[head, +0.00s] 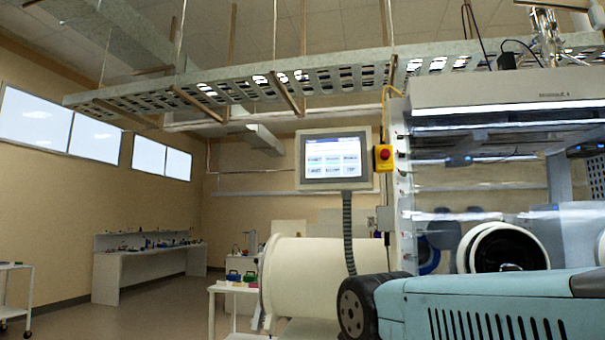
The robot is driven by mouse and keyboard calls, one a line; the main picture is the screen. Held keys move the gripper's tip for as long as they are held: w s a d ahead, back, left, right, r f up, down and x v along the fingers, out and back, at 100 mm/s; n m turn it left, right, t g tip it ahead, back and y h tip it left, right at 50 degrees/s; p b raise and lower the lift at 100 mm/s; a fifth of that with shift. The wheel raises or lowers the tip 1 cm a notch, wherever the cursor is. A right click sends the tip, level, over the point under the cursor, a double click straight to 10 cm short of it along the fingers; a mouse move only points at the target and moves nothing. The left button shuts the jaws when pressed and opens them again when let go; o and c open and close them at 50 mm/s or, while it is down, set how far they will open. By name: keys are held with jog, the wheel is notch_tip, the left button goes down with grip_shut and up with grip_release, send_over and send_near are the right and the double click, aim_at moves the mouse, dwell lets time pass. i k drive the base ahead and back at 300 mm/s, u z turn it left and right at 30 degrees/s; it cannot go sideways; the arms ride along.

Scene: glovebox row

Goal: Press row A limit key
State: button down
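A touch panel (334,158) in a grey frame stands on a dark flexible post in the middle of the head view. Its lit screen shows two rows of pale keys under a dark header bar. The key labels are too small to read, so I cannot tell which one is the row A limit key. My gripper is not in view. A teal and dark part at the lower right looks like my arm and covers the lower part of the glovebox (490,110).
A red button on a yellow box (383,154) sits just right of the panel. A large cream cylinder (303,277) lies below it. A white bench (150,262) runs along the left wall. A perforated tray (250,88) hangs overhead. The floor at left is mostly open.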

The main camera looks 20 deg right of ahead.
aim_at(311, 171)
jog(key=z, duration=0.1)
jog(key=i, duration=0.9)
jog(key=u, duration=0.1)
